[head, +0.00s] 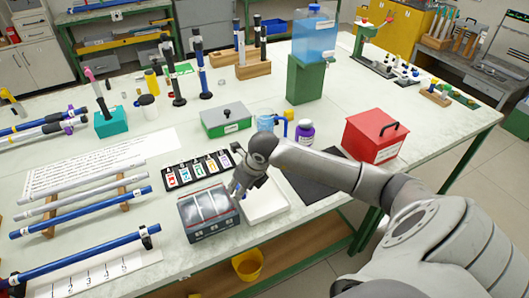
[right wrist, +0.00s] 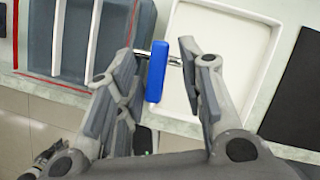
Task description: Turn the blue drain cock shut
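The blue drain cock (right wrist: 157,70) shows in the right wrist view as a blue bar handle on a short metal pipe. The pipe comes out of the side of the grey tank (right wrist: 68,70), beside the white tray. The handle lies lengthwise between the fingers of my right gripper (right wrist: 163,58). The fingers are open, with a clear gap on the handle's right; the left finger is close to it, and I cannot tell if they touch. In the head view my right gripper (head: 236,190) is at the right side of the tank (head: 210,232) and hides the cock. My left gripper is not in view.
The white tray (head: 268,213) lies right of the tank, with a black mat (head: 318,188) beyond it. A rack of coloured labels (head: 172,182) stands behind the tank. Blue rods (head: 75,215) lie to the left. A red box (head: 372,143) stands at the right.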

